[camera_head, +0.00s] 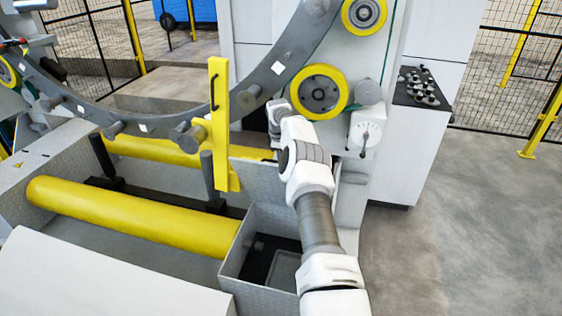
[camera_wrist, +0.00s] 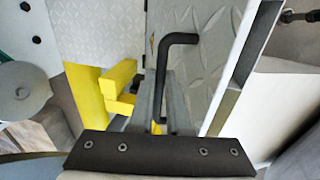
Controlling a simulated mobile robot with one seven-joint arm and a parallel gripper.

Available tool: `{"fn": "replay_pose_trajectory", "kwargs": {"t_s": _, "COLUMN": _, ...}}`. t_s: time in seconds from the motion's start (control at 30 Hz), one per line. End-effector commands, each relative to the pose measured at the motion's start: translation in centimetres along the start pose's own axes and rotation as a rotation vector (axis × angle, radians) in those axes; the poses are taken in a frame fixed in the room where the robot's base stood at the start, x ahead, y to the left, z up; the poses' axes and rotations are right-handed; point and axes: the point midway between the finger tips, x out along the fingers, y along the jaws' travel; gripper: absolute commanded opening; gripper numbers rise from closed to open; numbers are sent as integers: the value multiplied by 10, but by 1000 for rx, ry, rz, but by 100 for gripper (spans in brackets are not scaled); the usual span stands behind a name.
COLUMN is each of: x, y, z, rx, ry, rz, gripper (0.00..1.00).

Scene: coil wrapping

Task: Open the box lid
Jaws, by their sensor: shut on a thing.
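The box (camera_head: 252,297) is a grey diamond-plate bin in the lower middle of the head view, its top open and a dark tray visible inside. Its diamond-plate lid (camera_head: 252,178) stands raised along the far side of the box, partly hidden by my arm. In the wrist view the lid (camera_wrist: 208,62) fills the upper middle, with a bent black handle (camera_wrist: 178,38) on it. My gripper (camera_wrist: 156,88) is shut on this handle, its grey fingers on either side of the rod. In the head view the fingers and the handle are hidden behind my arm and the lid.
A yellow upright post (camera_head: 219,120) stands just left of the lid. A large grey ring (camera_head: 255,85) and yellow rollers (camera_head: 318,92) are close behind my wrist. A long yellow roller (camera_head: 130,215) lies left of the box. The floor at the right is clear.

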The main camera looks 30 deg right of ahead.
Motion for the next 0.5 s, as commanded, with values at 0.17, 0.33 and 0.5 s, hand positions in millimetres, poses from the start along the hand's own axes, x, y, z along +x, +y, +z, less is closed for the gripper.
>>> {"fn": "replay_pose_trajectory", "kwargs": {"t_s": 0.17, "x": 7, "y": -2, "z": 6, "rx": 1, "ry": -13, "rz": -7, "gripper": 0}}
{"fn": "replay_pose_trajectory", "kwargs": {"t_s": 0.33, "x": 6, "y": -2, "z": 5, "rx": 1, "ry": -10, "rz": -7, "gripper": 36}}
{"fn": "replay_pose_trajectory", "kwargs": {"t_s": 0.5, "x": 4, "y": -1, "z": 3, "rx": 0, "ry": -6, "rz": -4, "gripper": 45}}
